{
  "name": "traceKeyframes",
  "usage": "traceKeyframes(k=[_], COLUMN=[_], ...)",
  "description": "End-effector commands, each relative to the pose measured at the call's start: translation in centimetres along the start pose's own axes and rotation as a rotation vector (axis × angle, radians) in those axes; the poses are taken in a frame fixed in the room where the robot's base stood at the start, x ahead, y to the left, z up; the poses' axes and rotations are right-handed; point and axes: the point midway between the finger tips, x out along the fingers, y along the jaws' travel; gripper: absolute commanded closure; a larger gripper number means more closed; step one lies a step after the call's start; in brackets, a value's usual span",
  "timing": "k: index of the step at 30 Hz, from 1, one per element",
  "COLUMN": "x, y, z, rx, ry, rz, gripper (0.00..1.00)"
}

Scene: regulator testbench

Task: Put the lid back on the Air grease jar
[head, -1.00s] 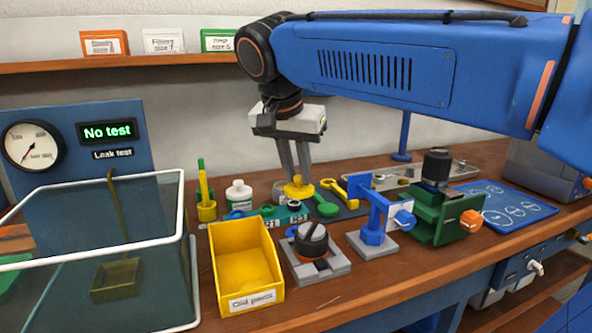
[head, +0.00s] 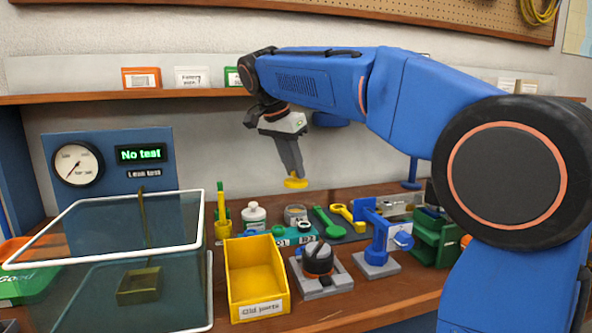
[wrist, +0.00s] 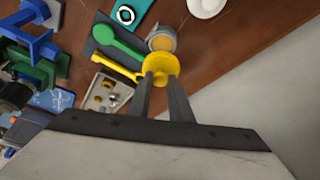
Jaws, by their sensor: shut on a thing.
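My gripper (head: 296,172) is shut on a yellow round lid (head: 295,183) and holds it in the air above the bench. The lid also shows in the wrist view (wrist: 160,64) between the fingertips. A small grey open jar (head: 295,214) stands upright on the bench below the lid, apart from it. In the wrist view the jar (wrist: 162,40) shows an amber filling and lies just beyond the lid, which overlaps its near edge in the picture. I cannot read a label on the jar.
A white bottle (head: 254,215) stands left of the jar. Green (head: 328,222) and yellow (head: 346,214) wrenches lie to its right. A yellow bin (head: 256,270), a round black-topped fixture (head: 318,262) and a blue stand (head: 378,245) are in front. A glass tank (head: 110,265) is at left.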

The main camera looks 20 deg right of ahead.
Motion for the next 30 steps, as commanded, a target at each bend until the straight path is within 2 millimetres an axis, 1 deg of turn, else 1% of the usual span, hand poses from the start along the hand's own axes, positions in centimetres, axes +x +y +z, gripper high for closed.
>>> traceKeyframes(k=[21, 30], x=[4.8, 5.7], y=[0.1, 0.1], z=[2.0, 2.4], rx=[-0.002, -0.001], ry=[0.000, 0.000], rz=[0.001, 0.000], gripper=[1.00, 1.00])
